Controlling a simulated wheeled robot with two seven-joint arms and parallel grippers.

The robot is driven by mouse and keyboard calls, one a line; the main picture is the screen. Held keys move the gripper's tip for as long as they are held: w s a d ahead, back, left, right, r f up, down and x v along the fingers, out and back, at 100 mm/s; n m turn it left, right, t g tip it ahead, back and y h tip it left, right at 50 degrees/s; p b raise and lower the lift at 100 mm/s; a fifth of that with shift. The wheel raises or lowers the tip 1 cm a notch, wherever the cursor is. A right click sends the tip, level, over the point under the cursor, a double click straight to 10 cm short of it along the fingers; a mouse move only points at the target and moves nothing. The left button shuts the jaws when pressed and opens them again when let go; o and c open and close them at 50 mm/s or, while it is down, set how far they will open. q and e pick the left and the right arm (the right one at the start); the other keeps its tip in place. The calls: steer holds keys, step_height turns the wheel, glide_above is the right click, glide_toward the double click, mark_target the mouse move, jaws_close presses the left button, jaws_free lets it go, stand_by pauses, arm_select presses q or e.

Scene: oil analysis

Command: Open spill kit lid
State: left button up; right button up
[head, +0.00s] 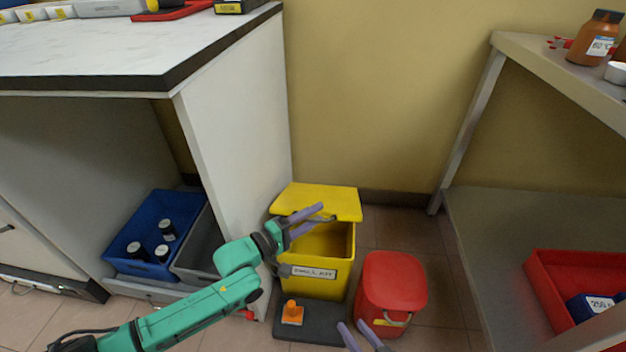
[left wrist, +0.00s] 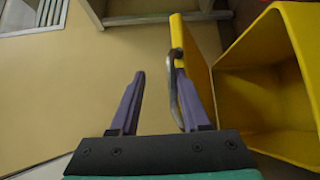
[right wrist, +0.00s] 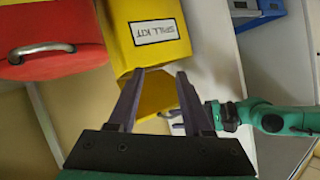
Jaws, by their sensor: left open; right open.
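The yellow spill kit bin (head: 318,284) stands on the floor with a SPILL KIT label, also seen in the right wrist view (right wrist: 180,50). Its yellow lid (head: 315,198) is raised at the back, and the bin's interior shows. My left gripper (head: 321,212) is open at the lid. In the left wrist view (left wrist: 160,76) the lid (left wrist: 196,65) is near edge-on, and its grey handle (left wrist: 173,90) passes around or beside the right finger; I cannot tell whether they touch. My right gripper (head: 358,336) is open and empty, low in front of the bin.
A red lidded bin (head: 391,287) stands right of the spill kit. A dark mat (head: 312,331) with an orange object (head: 292,313) lies in front. A white counter (head: 235,130) is on the left, over a blue crate (head: 140,225). A grey shelf (head: 500,230) is on the right.

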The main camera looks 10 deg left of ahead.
arm_select(q)
step_height(320, 180, up, 4)
steer(key=shift+d+r+p, duration=0.1)
steer(key=shift+r+p, duration=0.15)
steer(key=shift+p, duration=0.6)
step_height(320, 180, up, 4)
steer(key=shift+s+f+p, duration=0.1)
steer(key=shift+f+p, duration=0.05)
steer(key=shift+p, duration=0.6)
step_height(320, 180, up, 10)
steer(key=p, duration=0.4)
steer(key=shift+r, duration=0.2)
arm_select(e)
steer(key=s+d+r+g+h, duration=0.3)
steer(key=d+r+g+h, duration=0.1)
steer(key=d+r+g, duration=0.3)
steer(key=d+r, duration=0.2)
steer(key=d, duration=0.2)
steer(key=shift+s+d+n+g+h, duration=0.3)
steer(key=shift+s+n+g+h, duration=0.1)
